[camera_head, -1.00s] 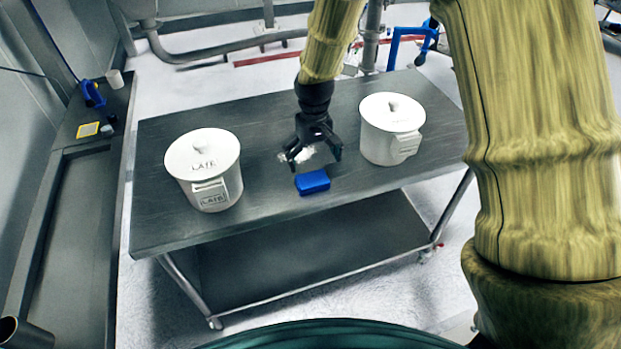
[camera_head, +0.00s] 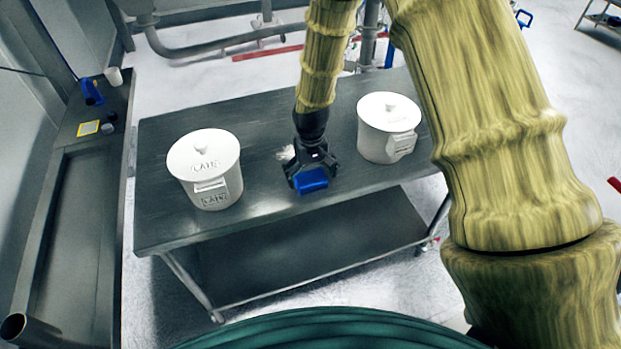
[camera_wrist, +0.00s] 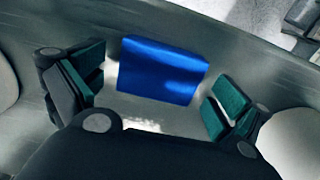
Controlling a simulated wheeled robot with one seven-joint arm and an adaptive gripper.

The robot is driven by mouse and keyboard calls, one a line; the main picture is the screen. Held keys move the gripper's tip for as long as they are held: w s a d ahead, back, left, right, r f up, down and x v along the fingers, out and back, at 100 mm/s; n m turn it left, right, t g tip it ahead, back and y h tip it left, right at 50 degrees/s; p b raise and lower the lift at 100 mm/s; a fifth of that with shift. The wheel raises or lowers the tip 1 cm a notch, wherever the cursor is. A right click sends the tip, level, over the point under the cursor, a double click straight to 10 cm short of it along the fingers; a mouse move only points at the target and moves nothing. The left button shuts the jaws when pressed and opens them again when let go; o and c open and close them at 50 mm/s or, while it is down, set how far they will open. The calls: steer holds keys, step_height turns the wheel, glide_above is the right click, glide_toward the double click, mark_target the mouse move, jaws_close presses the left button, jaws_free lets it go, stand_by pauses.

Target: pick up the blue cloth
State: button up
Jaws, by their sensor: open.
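The blue cloth (camera_head: 311,181) is a small folded block lying on the steel table (camera_head: 262,216), near its front edge between two white pots. It also shows in the wrist view (camera_wrist: 162,71), flat on the table. My gripper (camera_head: 309,179) is directly at the cloth, with its fingers spread to either side. In the wrist view my gripper (camera_wrist: 155,92) is open, one teal-padded finger left of the cloth and one right, with gaps on both sides. I cannot tell the exact height of the fingertips above the table.
A white lidded pot (camera_head: 205,168) stands left on the table and another white lidded pot (camera_head: 389,127) stands close to the right of my gripper. A patch of white powder (camera_head: 285,153) lies behind the cloth. The table between the left pot and the cloth is clear.

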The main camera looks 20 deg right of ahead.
mark_target(311, 177)
steer(key=c, duration=0.9)
steer(key=shift+r+b, duration=0.65)
steer(key=shift+r, duration=0.2)
steer(key=shift+r+b, duration=0.5)
steer(key=shift+r, duration=0.35)
steer(key=s+a+b, duration=0.1)
steer(key=s+b, duration=0.1)
steer(key=s, duration=0.6)
steer(key=s+a+r+b, duration=0.1)
steer(key=s+b, duration=0.1)
steer(key=s, duration=0.6)
steer(key=shift+a+r+b, duration=0.25)
steer(key=shift+r+b, duration=0.05)
steer(key=shift+b, duration=0.05)
